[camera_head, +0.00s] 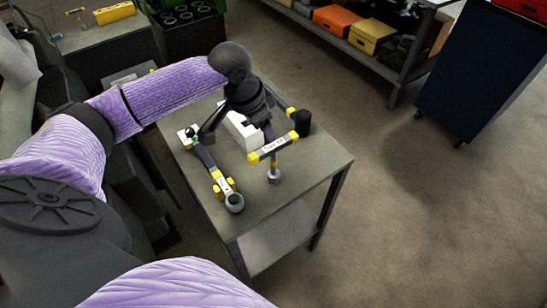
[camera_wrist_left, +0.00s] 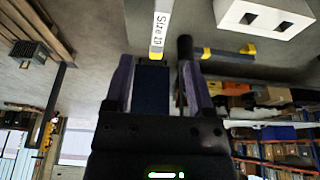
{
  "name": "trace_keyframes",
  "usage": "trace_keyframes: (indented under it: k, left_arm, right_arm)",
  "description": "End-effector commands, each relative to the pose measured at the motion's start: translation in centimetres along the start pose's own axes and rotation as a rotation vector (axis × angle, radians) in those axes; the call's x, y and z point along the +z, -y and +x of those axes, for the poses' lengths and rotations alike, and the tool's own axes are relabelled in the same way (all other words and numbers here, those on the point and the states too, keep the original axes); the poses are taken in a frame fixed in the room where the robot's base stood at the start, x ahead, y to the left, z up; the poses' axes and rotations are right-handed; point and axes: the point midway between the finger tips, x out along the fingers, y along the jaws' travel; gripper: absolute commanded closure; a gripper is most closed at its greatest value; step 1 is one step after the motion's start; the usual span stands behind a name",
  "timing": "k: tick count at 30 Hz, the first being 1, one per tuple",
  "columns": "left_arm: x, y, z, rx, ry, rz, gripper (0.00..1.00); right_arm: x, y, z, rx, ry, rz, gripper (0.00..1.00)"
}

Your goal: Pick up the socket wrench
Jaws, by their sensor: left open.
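A wrench with a white "Size" label and yellow ends (camera_head: 273,149) is at the right part of the small grey table (camera_head: 315,168). My left gripper (camera_head: 268,133) is above and behind it, fingers pointing down toward it. In the left wrist view, the labelled bar (camera_wrist_left: 160,25) reaches to the open fingertips (camera_wrist_left: 160,62). A dark blue part and a black rod show between the fingers; I cannot tell whether they touch. A second labelled wrench with a ring end (camera_head: 234,203) lies on the left of the table. My right gripper is not in view.
A black cylinder (camera_head: 303,121) stands at the table's right edge. A dark cabinet (camera_head: 480,75) and a shelf with orange and yellow boxes (camera_head: 372,37) are farther back. Floor to the right is clear.

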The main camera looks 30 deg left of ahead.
Motion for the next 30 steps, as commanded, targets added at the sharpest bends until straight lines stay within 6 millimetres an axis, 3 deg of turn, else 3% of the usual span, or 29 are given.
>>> trace_keyframes:
  k: [15, 23, 30]
  left_arm:
    - [-0.2, 0.1, 9.3, 0.001, -0.001, -0.005, 0.29]
    - [-0.3, 0.1, 9.6, 0.0, -0.003, -0.004, 0.29]
    - [-0.3, 0.1, 9.5, 0.0, -0.002, -0.004, 0.8]
  right_arm:
    - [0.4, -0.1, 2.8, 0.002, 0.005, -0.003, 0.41]
    - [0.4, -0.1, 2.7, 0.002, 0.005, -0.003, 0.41]
    - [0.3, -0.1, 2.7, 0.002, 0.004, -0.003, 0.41]
